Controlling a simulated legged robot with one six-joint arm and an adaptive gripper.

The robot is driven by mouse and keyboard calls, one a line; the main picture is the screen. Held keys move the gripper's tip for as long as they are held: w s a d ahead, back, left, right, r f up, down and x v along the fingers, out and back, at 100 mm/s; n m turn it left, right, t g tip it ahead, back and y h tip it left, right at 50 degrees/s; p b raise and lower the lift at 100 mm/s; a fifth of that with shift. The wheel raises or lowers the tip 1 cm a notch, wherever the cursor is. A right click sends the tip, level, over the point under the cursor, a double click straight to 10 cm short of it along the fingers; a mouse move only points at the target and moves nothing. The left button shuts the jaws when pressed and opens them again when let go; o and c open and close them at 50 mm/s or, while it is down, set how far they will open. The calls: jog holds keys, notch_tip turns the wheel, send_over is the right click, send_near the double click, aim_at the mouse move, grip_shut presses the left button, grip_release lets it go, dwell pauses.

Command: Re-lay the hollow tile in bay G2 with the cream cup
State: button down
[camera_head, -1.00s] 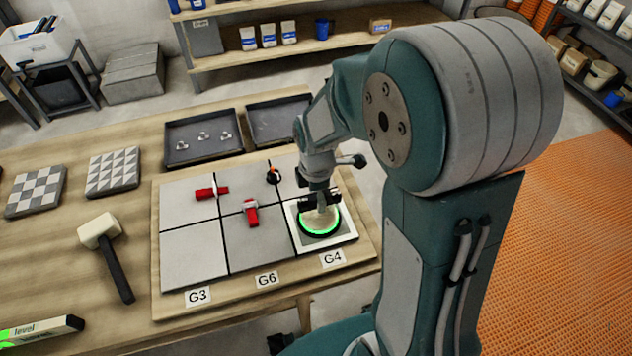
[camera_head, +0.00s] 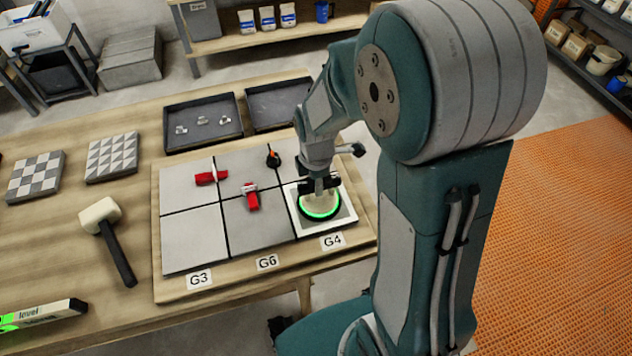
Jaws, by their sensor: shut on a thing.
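The cream cup (camera_head: 320,206) is a round cream disc with a glowing green ring and a dark rim. It sits on the white-bordered tile (camera_head: 345,220) at the front right of the tile board, behind the label G4 (camera_head: 333,241). My gripper (camera_head: 319,188) points down and is shut on the top of the cup. The gripper and cup hide part of that tile. The labels G3 (camera_head: 198,279) and G6 (camera_head: 267,262) also show along the front edge. I cannot read a G2 label.
Red clamps (camera_head: 251,197) (camera_head: 211,177) and a small black-and-orange item (camera_head: 273,159) sit on the grey tiles. A mallet (camera_head: 107,235), patterned tiles (camera_head: 111,157), a level (camera_head: 45,315) and dark trays (camera_head: 203,124) lie around the board.

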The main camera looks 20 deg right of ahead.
dwell(0.3)
jog(key=shift+w+r, duration=0.1)
jog(key=shift+r, duration=4.95)
jog(key=a, duration=5)
